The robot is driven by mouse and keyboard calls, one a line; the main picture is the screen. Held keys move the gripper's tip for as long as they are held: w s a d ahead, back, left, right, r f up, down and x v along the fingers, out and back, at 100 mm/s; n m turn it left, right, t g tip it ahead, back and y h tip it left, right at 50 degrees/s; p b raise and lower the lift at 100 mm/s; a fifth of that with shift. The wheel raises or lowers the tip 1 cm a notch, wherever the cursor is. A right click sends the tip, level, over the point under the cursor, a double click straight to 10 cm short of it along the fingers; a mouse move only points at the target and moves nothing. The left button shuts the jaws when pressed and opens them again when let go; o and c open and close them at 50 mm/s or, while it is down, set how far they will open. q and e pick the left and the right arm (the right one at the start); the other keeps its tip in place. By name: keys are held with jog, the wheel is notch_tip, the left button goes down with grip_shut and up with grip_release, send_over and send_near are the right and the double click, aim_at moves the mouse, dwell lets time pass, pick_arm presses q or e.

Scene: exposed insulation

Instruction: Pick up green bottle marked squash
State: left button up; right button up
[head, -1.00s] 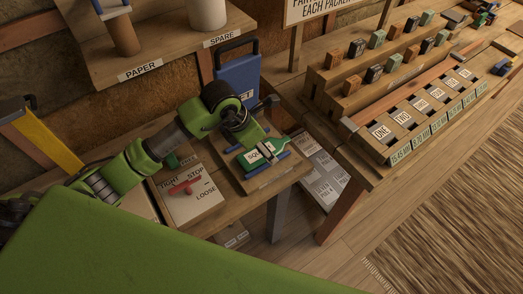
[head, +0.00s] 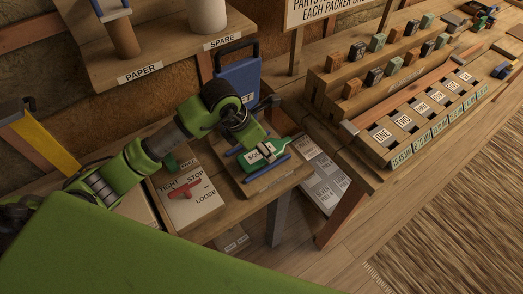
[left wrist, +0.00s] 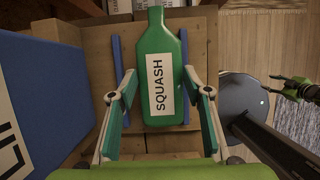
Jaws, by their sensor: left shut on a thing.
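The green bottle with a white SQUASH label (head: 262,154) lies on its side between two blue rails on a wooden board (head: 262,184). In the left wrist view the bottle (left wrist: 160,55) is upright in the picture, its neck at the top and its label facing the camera. My left gripper (head: 264,152) is over the bottle, its fingers on either side and shut on it. The left wrist view shows both fingers (left wrist: 160,90) at the bottle's sides.
A blue panel (head: 238,80) stands behind the board. A TIGHT/STOP/LOOSE panel with a red handle (head: 186,190) lies to its left. A shelf with a PAPER label (head: 138,75) overhangs behind. A bench with numbered slots (head: 383,136) and several small blocks is at right.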

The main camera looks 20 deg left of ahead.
pick_arm(q)
jog(key=s+r, duration=0.1)
jog(key=r, duration=0.1)
jog(key=s+r+b, duration=0.1)
jog(key=r, duration=0.1)
jog(key=s+r, duration=0.2)
jog(key=shift+d+r+b, duration=0.2)
jog(key=shift+r+b, duration=0.15)
jog(key=s+d+r, duration=0.1)
jog(key=s+r, duration=0.3)
jog(key=s, duration=0.6)
jog(key=shift+r, duration=0.4)
